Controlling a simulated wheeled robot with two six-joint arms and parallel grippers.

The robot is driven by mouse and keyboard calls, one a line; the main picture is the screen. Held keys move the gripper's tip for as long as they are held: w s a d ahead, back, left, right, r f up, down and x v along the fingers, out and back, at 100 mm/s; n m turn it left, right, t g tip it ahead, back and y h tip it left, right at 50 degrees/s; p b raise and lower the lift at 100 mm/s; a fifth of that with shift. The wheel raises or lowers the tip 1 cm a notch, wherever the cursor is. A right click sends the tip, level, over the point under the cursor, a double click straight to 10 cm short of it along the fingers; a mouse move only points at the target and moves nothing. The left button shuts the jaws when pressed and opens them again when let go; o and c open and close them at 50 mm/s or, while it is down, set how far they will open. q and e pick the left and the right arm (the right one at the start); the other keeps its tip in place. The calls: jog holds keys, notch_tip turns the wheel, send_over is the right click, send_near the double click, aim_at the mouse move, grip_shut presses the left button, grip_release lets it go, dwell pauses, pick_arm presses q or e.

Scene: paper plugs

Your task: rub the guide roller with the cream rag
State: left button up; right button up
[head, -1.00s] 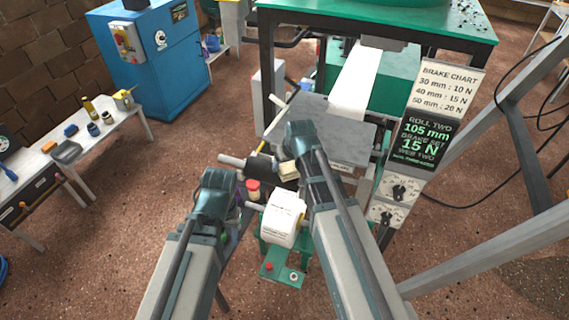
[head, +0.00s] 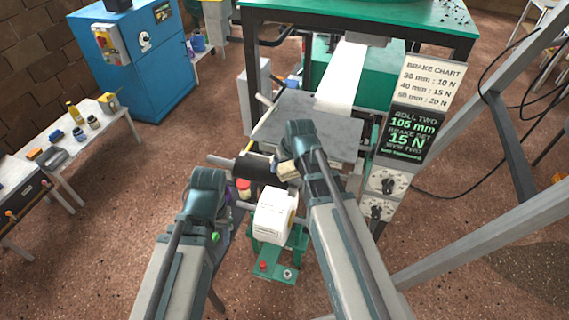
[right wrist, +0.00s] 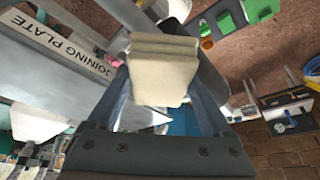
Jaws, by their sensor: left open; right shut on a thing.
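The guide roller (head: 257,168) is the black cylinder on a grey shaft, in front of the grey joining plate in the head view. The cream rag (head: 287,170) is a small folded pad at the roller's right part; I cannot tell whether it presses on it. It fills the middle of the right wrist view (right wrist: 165,75). My right gripper (head: 284,162) is shut on the rag. My left gripper (head: 212,196) is open, left of the paper roll and in front of the roller's left end; its fingertips are mostly hidden by its own wrist.
A white paper roll (head: 271,214) sits on a green stand just before the roller. The joining plate (head: 318,128) lies behind. Dials and sign boards (head: 410,135) are at the right. A bench (head: 110,140) stands far left.

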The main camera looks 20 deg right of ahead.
jog(key=shift+r+p, duration=2.3)
jog(key=shift+r, duration=0.35)
jog(key=shift+r, duration=0.1)
notch_tip(320, 180, up, 3)
jog(key=p, duration=0.3)
jog(key=shift+w+a, duration=0.1)
